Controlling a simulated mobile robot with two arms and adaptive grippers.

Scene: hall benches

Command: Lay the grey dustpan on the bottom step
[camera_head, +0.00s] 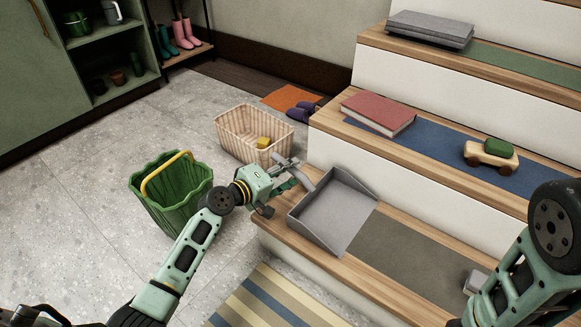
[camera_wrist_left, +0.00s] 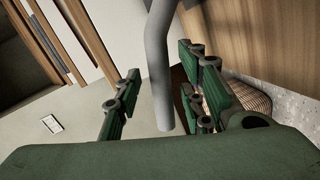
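The grey dustpan (camera_head: 338,213) lies on the left end of the bottom step (camera_head: 375,284), its open tray facing up. Its handle (camera_head: 304,180) points up and left toward my left gripper (camera_head: 287,174). In the left wrist view the grey handle (camera_wrist_left: 160,75) stands between the green fingers of my left gripper (camera_wrist_left: 160,100), with a visible gap on each side, so the gripper is open around it.
A green basket (camera_head: 170,205) with a yellow handle and a wicker basket (camera_head: 240,133) stand on the floor left of the steps. The middle step holds a red book (camera_head: 378,112) and a toy car (camera_head: 491,155).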

